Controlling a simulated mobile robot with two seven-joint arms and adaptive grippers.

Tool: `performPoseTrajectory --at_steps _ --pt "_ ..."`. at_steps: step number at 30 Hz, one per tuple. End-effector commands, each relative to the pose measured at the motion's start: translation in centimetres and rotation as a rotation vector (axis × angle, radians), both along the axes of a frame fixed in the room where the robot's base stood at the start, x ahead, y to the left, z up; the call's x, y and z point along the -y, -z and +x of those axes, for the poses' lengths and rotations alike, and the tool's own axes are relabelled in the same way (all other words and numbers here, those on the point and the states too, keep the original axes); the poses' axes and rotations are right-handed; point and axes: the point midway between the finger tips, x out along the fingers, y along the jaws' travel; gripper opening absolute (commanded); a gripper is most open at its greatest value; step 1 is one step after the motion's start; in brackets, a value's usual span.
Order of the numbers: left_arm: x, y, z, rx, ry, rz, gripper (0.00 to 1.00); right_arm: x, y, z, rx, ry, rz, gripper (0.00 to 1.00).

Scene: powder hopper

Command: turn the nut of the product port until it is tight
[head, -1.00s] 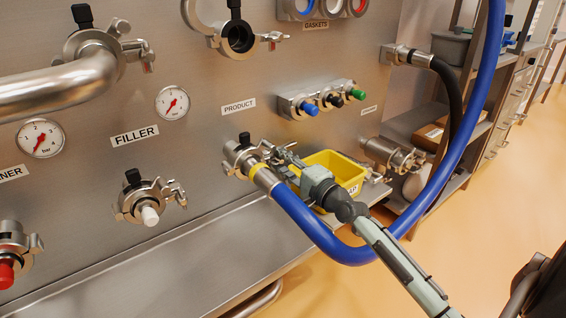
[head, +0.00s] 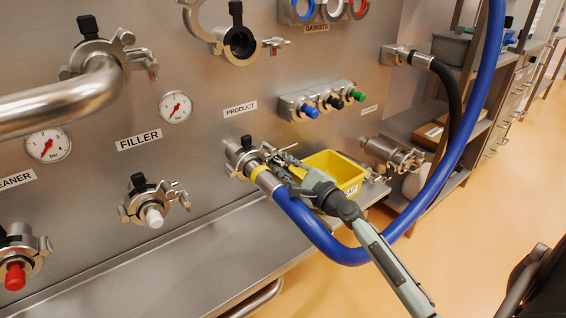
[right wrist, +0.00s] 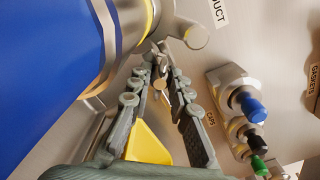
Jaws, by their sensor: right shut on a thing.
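The product port (head: 240,157) is a steel clamp on the panel under the PRODUCT label. A blue hose (head: 314,232) with a yellow band is seated in it; the hose fills the left of the right wrist view (right wrist: 45,60). My right gripper (head: 277,156) reaches in from the lower right to the clamp's right side. In the right wrist view its fingers (right wrist: 160,62) converge on the small metal nut (right wrist: 160,80) and are shut on it. The fingers mostly hide the nut in the head view. My left gripper is not in view.
A yellow bin (head: 347,168) stands just behind my right gripper on the steel ledge (head: 190,245). Blue, black and green caps (head: 334,101) sit on a rack above. The hose loops below and right of my arm. Capped filler port (head: 153,213) lies left.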

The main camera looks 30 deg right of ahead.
Motion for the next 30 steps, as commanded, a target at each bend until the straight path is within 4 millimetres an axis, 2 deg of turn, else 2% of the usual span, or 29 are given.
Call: performPoseTrajectory --at_steps 2,6,8,12,23,26,28,29,30 --pt "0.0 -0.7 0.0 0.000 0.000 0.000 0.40 -0.1 -0.5 0.1 -0.002 0.000 0.059 0.00" --pt "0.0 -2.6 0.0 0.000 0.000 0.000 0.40 -0.1 -0.9 0.1 -0.023 0.001 0.327 0.00" --pt "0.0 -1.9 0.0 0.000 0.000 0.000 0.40 -0.1 -0.1 0.1 -0.031 -0.001 0.435 0.00" --pt "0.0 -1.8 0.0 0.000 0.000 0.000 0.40 -0.1 -0.2 0.1 -0.044 -0.002 0.618 0.00" --pt "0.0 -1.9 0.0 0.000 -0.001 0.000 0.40 0.0 -0.3 0.1 -0.049 -0.002 0.673 0.00" --pt "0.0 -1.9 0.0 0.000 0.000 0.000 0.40 -0.1 -0.3 0.1 -0.054 -0.002 0.757 0.00" --pt "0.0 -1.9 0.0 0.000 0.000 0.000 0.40 -0.1 -0.4 0.2 -0.062 -0.002 0.880 0.00" --pt "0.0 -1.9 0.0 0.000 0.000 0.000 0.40 0.0 -0.4 0.2 -0.064 -0.002 0.910 0.20" --pt "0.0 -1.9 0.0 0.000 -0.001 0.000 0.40 0.0 -0.4 0.1 -0.064 -0.003 0.899 0.25"
